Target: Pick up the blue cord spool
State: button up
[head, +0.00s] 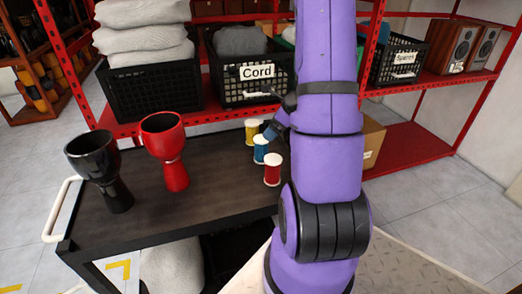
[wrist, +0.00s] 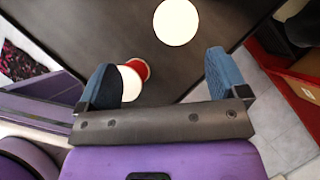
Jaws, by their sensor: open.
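The blue cord spool (head: 260,152) stands upright on the dark cart top in the head view, between a yellow spool (head: 252,134) behind it and a red spool (head: 272,174) in front. My gripper (head: 271,130) is just right of the blue and yellow spools, partly hidden by my arm. In the wrist view my gripper (wrist: 166,75) is open with bare tabletop between its blue fingers. A red spool (wrist: 142,68) is partly hidden behind the left finger. A white spool top (wrist: 176,22) lies beyond the fingertips; its cord colour is hidden.
A red goblet drum (head: 165,147) and a black goblet drum (head: 98,165) stand on the left of the cart (head: 215,190). Behind it, a red shelf holds a crate labelled Cord (head: 254,88). Cart top between the drums and spools is clear.

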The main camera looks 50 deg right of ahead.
aim_at(264, 145)
jog(key=shift+m, duration=0.7)
jog(key=shift+s+d+f+x, duration=0.15)
jog(key=shift+d+x, duration=0.25)
jog(key=shift+x, duration=1.5)
jog(key=shift+s+d+f+x, duration=0.2)
jog(key=shift+d+x, duration=0.2)
jog(key=shift+x, duration=1.5)
jog(key=shift+s+d+f+x, duration=0.15)
jog(key=shift+d+x, duration=0.25)
jog(key=shift+x, duration=1.5)
jog(key=c, duration=1.1)
jog(key=shift+o, duration=0.2)
